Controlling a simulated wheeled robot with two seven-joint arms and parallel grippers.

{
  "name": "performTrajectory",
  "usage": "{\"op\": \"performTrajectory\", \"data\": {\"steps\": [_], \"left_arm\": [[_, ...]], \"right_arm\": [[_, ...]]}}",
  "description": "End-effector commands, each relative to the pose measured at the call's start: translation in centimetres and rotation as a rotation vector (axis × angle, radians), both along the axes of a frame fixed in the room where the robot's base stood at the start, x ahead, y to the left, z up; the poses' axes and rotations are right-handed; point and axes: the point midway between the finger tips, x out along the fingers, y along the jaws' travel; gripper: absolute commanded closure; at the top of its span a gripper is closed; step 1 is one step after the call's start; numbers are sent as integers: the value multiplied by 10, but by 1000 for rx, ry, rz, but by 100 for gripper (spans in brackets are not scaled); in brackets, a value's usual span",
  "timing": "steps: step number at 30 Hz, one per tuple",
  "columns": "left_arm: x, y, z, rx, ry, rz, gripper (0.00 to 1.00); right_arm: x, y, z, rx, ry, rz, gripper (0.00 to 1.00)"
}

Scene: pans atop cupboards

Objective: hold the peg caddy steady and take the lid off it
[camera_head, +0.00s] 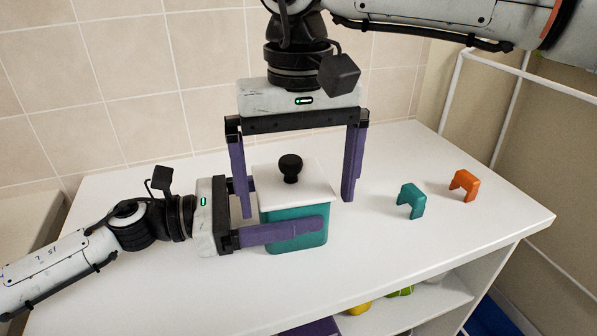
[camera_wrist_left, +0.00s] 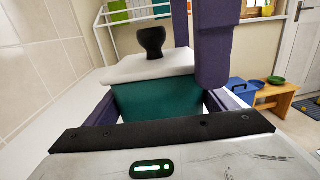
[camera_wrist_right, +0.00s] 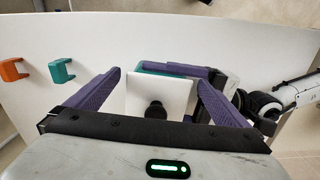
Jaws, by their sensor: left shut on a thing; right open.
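The peg caddy (camera_head: 285,240) is a teal box on the white cupboard top, and its body also shows in the left wrist view (camera_wrist_left: 160,97). A white square lid (camera_head: 308,183) with a black knob (camera_head: 290,167) sits on it. My left gripper (camera_head: 285,212) is shut on the caddy's body from the left, its purple fingers along the sides. My right gripper (camera_head: 298,200) points down from above, open, its fingers wide apart on either side of the lid and knob. In the right wrist view the knob (camera_wrist_right: 155,110) lies between the fingers, with no contact seen.
A teal peg (camera_head: 411,200) and an orange peg (camera_head: 464,184) stand on the cupboard top (camera_head: 400,240) to the right. A tiled wall (camera_head: 120,90) is behind. A white rack frame (camera_head: 480,100) stands at the right. Shelves with coloured things lie below the front edge.

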Motion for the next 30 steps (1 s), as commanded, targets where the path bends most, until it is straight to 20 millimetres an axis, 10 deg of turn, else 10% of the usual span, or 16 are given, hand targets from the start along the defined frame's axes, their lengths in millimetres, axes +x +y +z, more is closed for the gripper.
{"op": "performTrajectory", "data": {"steps": [6, 14, 30], "left_arm": [[0, 0, 0, 0, 0, 1, 62], [0, 0, 0, 0, 0, 1, 62], [0, 0, 0, 0, 0, 1, 62]], "right_arm": [[0, 0, 0, 0, 0, 0, 2], [0, 0, 0, 0, 0, 0, 44], [0, 0, 2, 0, 0, 0, 44]]}}
